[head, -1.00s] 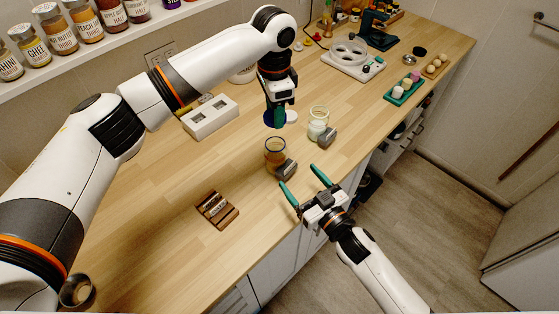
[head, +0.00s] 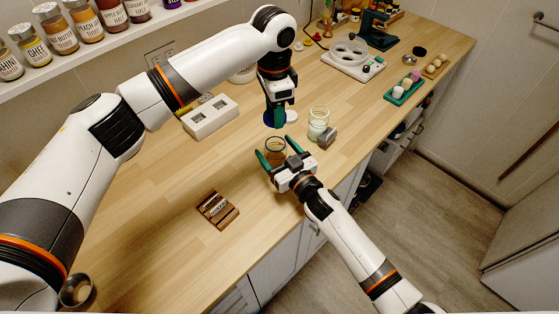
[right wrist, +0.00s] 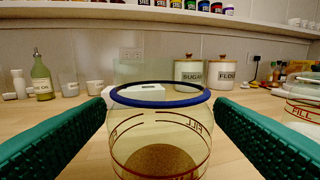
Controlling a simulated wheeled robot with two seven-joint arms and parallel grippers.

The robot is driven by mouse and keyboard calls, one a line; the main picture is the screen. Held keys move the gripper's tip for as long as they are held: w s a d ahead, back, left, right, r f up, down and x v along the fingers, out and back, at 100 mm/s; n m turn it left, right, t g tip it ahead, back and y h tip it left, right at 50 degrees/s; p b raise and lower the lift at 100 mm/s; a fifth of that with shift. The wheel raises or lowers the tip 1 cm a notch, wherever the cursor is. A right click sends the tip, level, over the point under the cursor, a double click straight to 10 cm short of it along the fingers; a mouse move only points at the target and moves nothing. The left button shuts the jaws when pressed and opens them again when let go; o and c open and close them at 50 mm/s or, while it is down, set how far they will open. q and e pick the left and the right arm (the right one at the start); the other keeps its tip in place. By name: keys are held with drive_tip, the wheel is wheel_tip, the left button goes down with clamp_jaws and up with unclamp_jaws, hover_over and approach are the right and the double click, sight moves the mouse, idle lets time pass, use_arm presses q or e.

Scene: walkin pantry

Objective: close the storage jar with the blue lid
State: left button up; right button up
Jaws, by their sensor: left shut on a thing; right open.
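The nearer glass jar (head: 275,146) stands upright on the counter with brown contents. In the right wrist view this jar (right wrist: 160,138) has a dark blue ring around its mouth and red fill marks. My right gripper (head: 276,149) is open, with one green finger on each side of the jar; I cannot tell if they touch it. A second glass jar (head: 318,118) with pale contents stands to the right.
A grey block (head: 328,136) sits by the second jar. A white round piece (head: 291,116) shows beside the blue lid. A wooden holder (head: 217,209) lies front left, and a white box (head: 210,118) stands behind. The counter's front edge runs below my right arm.

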drive_tip(key=shift+w+a, duration=0.1)
drive_tip(key=shift+w, duration=0.15)
drive_tip(key=shift+c, duration=0.6)
drive_tip(key=c, duration=1.3)
use_arm(q)
hover_over(275, 134)
drive_tip(key=s, duration=0.2)
drive_tip(key=shift+f, duration=2.45)
use_arm(e)
drive_tip(key=shift+c, duration=0.2)
use_arm(q)
drive_tip(key=shift+f, duration=0.1)
drive_tip(key=shift+d+f, duration=0.1)
drive_tip(key=shift+f, duration=0.7)
drive_tip(key=shift+f, duration=0.55)
